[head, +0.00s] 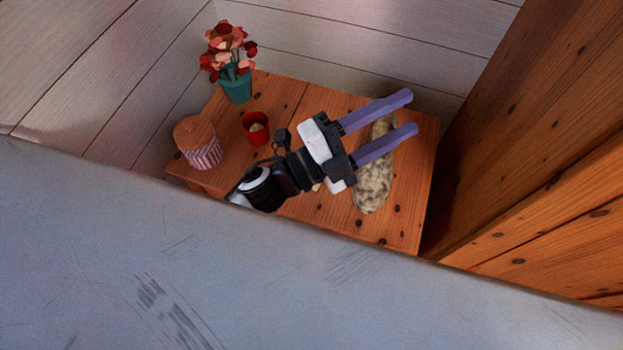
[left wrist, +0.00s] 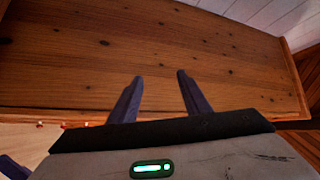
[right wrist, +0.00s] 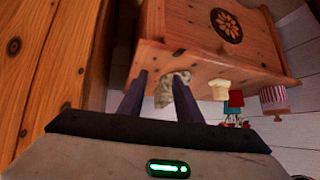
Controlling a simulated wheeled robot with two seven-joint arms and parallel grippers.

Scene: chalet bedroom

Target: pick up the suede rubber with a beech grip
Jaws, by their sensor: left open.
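A small pale cream block (right wrist: 220,90), which looks like the suede rubber, stands on the nightstand in the right wrist view, where the scene appears upside down. In the head view only a pale sliver (head: 317,188) shows beside my left gripper, which hides most of it. My left gripper (head: 411,112) is open and empty, its purple fingers extending over a long speckled thing (head: 373,184). In the left wrist view its fingers (left wrist: 160,77) stand apart over bare wood. My right gripper (right wrist: 159,77) is open, with the speckled thing beyond its fingers; it is not seen in the head view.
The nightstand (head: 400,222) also holds a red cup (head: 257,129), a striped jar with a wooden lid (head: 198,143) and a teal pot of red flowers (head: 236,88). A wooden panel (head: 530,130) rises at right. A grey-blue surface (head: 250,270) fills the foreground.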

